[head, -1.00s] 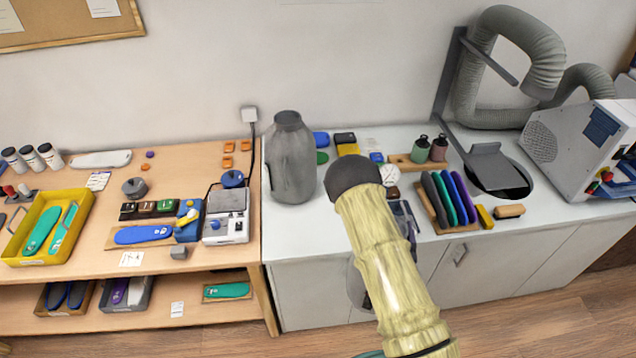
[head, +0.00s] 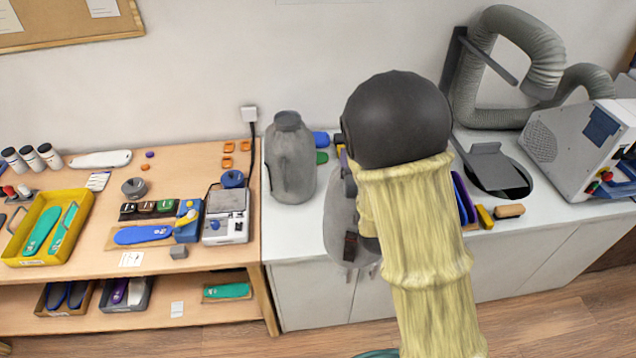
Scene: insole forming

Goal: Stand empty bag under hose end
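A grey bag (head: 340,225) hangs in front of the white counter's edge, partly hidden behind my sleeved arm. A dark finger of my gripper (head: 350,246) lies against its face. My gripper seems shut on this bag, though most of the hand is hidden. A second grey bag (head: 291,165), full-looking with a dark neck, stands upright on the counter by the wall. The grey ribbed hose (head: 515,35) loops on the wall at the upper right.
The white counter (head: 300,222) carries a grey machine (head: 570,145) at right, beside a dark round opening (head: 512,185). My arm covers the counter's middle. A wooden bench (head: 90,262) with a yellow tray (head: 12,245) and insoles is at left.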

